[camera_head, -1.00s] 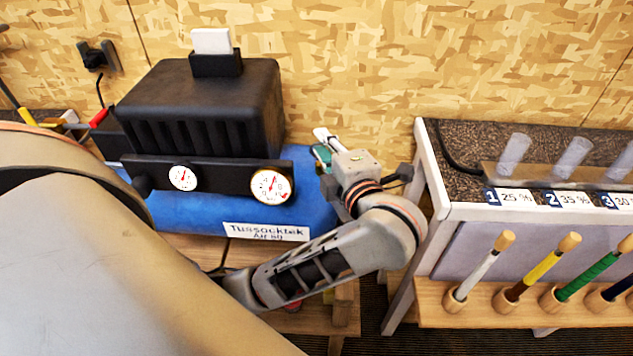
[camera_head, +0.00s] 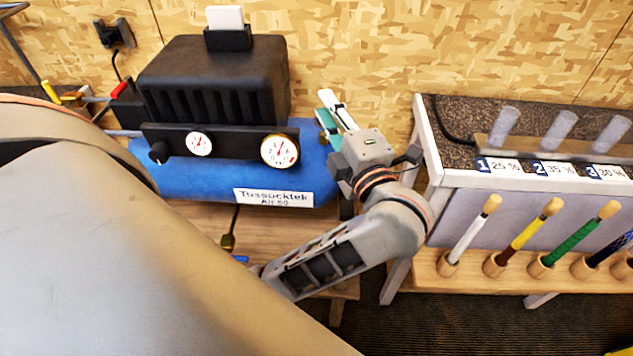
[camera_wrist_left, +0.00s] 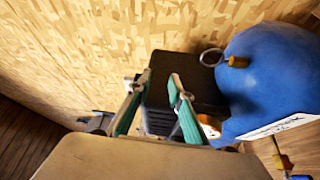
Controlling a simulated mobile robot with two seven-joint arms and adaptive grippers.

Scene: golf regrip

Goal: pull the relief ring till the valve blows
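The blue tank (camera_head: 318,172) of the compressor stands on a wooden bench against the wall. In the left wrist view the relief ring (camera_wrist_left: 203,55) is a thin grey loop on a brass valve (camera_wrist_left: 237,62) at the end of the blue tank (camera_wrist_left: 270,75). My left gripper (camera_head: 333,112) is beyond the tank's right end in the head view. In the wrist view its teal fingers (camera_wrist_left: 160,95) are apart with nothing gripped between them. The ring is right of the fingers and clear of them. My right gripper is not in view.
The black compressor housing (camera_head: 215,80) sits on the tank, with a small gauge (camera_head: 199,144) and a larger gauge (camera_head: 280,151) in front. A rack of coloured grips (camera_head: 520,235) stands right, close to my left arm. The chipboard wall (camera_head: 370,50) is close behind.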

